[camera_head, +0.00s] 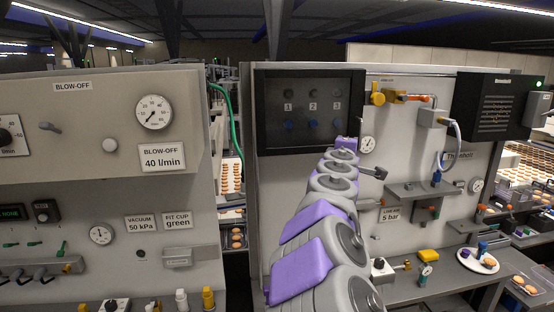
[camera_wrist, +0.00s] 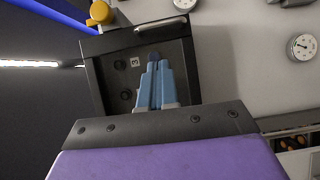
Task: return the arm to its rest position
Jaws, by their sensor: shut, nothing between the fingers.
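My gripper (camera_wrist: 155,68) shows in the wrist view as two light blue fingers lying together, shut with nothing between them. The fingertips point at a black control panel (camera_wrist: 105,65), close to a dark blue knob (camera_wrist: 153,57); I cannot tell whether they touch it. In the head view my arm, grey with purple covers, stretches forward and up from the bottom middle to the lower right part of the same black panel (camera_head: 270,100). My gripper's fingers cannot be made out there, hidden behind the arm's end.
To the left stands a grey blow-off panel (camera_head: 90,120) with gauges. Right of my arm are a wall shelf (camera_head: 420,188), yellow valve (camera_head: 377,94) and dark box (camera_head: 497,105).

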